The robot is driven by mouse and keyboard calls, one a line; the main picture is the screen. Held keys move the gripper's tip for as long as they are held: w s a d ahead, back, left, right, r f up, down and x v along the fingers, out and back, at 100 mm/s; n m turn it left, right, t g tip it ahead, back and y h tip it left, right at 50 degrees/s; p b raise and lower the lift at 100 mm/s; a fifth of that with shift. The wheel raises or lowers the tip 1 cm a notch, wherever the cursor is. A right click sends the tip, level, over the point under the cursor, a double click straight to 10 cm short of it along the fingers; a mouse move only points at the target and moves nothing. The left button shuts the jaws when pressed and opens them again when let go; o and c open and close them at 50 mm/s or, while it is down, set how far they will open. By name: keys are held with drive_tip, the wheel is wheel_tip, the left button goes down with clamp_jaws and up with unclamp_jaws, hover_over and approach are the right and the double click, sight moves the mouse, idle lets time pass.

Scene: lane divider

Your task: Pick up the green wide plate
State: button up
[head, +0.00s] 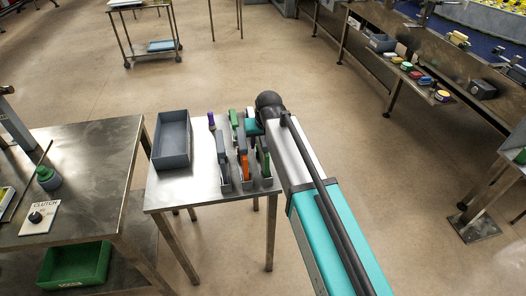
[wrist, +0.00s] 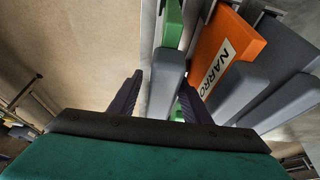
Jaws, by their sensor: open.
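In the wrist view my gripper (wrist: 160,80) is open, with one dark finger on each side of a grey slab (wrist: 164,82). A green piece (wrist: 173,25) shows at the slab's upper end, and more green shows low beside the right finger. In the head view, green plates stand on the small metal table, one at the back (head: 234,118) and one at the right front (head: 265,160). I cannot tell which is the wide one. An orange plate (wrist: 225,58) lettered "NARRO", cut off, stands right of my gripper. My fingers are hidden in the head view.
Grey upright dividers (head: 224,178) stand close together near the gripper. An empty grey bin (head: 173,140) sits at the left of the small table (head: 190,195), with a purple item (head: 211,121) behind the dividers. A larger table (head: 85,165) adjoins at left.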

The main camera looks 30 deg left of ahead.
drive_tip(key=shift+f, duration=0.25)
idle(0.5)
clamp_jaws()
